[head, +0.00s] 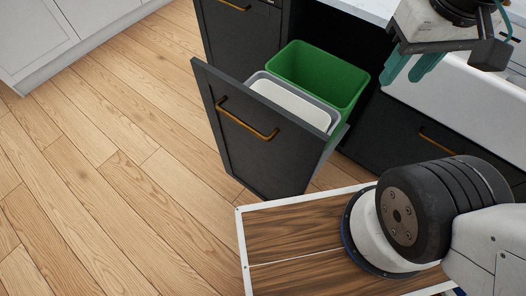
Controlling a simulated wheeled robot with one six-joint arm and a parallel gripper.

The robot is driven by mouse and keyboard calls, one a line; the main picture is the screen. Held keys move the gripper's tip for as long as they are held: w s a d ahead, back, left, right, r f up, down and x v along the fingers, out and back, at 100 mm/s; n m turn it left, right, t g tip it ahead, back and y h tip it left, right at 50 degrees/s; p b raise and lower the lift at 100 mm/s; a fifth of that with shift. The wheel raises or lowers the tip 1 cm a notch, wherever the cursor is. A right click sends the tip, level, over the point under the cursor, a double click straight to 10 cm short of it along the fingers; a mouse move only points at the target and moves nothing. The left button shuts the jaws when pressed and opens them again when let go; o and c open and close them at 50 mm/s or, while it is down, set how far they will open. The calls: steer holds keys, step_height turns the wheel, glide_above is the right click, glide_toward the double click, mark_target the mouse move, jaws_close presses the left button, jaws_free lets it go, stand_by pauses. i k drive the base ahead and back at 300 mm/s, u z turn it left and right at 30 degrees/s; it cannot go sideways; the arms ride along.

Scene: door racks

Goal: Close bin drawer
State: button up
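The bin drawer (262,150) is pulled out from the dark cabinet, in the middle of the head view. Its dark front panel carries a brass bar handle (247,121) and faces the lower left. Inside it stand a green bin (330,72) and a grey bin with a white inside (292,102). My gripper (411,66) is at the upper right, in front of the counter and sink, to the right of the drawer and apart from it. Its two teal fingers point down with a gap between them, and nothing shows between them.
A dark cabinet with a brass handle (437,143) lies below the white sink (462,97) on the right. Another dark cabinet front (236,35) is behind the drawer. A pale cabinet (50,35) stands at the far upper left. The wooden floor (110,180) on the left is clear.

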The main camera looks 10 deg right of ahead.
mark_target(274, 152)
steer(key=u, duration=0.25)
steer(key=k, duration=0.95)
steer(key=z, duration=0.55)
